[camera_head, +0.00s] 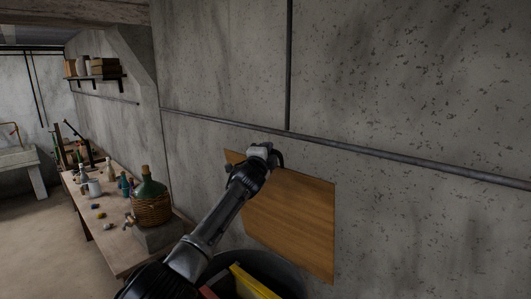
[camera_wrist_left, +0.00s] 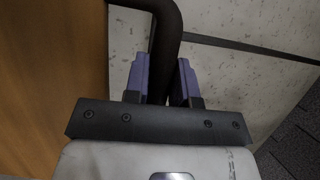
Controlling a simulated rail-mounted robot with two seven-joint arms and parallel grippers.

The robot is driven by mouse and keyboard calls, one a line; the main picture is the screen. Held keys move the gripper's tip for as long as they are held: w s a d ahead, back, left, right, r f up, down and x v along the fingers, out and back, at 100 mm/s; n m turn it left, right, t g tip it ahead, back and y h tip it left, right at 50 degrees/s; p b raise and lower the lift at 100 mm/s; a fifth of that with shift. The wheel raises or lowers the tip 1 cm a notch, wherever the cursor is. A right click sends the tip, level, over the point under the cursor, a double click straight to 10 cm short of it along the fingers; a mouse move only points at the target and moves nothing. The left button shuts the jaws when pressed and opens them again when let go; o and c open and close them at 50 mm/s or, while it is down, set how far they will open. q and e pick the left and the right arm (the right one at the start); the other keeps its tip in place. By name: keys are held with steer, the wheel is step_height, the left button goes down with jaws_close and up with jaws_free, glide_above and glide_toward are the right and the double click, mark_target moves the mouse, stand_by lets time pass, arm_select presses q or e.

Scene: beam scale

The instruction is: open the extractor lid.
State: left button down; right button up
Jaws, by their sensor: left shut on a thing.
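The extractor lid is a flat wooden panel (camera_head: 300,215), standing steeply in front of the concrete wall in the head view. Its wood also fills the left side of the left wrist view (camera_wrist_left: 45,80). My left gripper (camera_head: 274,156) is at the panel's upper left part. In the left wrist view its two purple fingers (camera_wrist_left: 162,80) are shut on a dark curved handle (camera_wrist_left: 167,30) beside the wood. Below the panel is the extractor, a dark round drum (camera_head: 225,260), partly hidden by my left arm. My right gripper is not in view.
Yellow (camera_head: 253,283) and red pieces show inside the drum. A wooden workbench (camera_head: 115,235) on the left carries a wicker-wrapped green bottle (camera_head: 150,195), smaller bottles and a mug. A pipe (camera_head: 400,165) runs along the wall behind the panel. Open floor lies at far left.

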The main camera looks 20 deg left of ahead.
arm_select(q)
steer(key=shift+r, duration=0.2)
stand_by(0.3)
steer(key=c, duration=1.1)
jaws_free()
steer(key=shift+w, duration=0.1)
steer(key=shift+c, duration=0.2)
steer(key=shift+o, duration=0.9)
steer(key=shift+f, duration=0.1)
steer(key=shift+f, duration=0.1)
steer(key=s+f+b, duration=0.2)
steer(key=s+b, duration=0.6)
steer(key=s, duration=0.5)
steer(key=shift+s+d, duration=0.3)
steer(key=shift+d, duration=0.15)
steer(key=shift+f, duration=0.1)
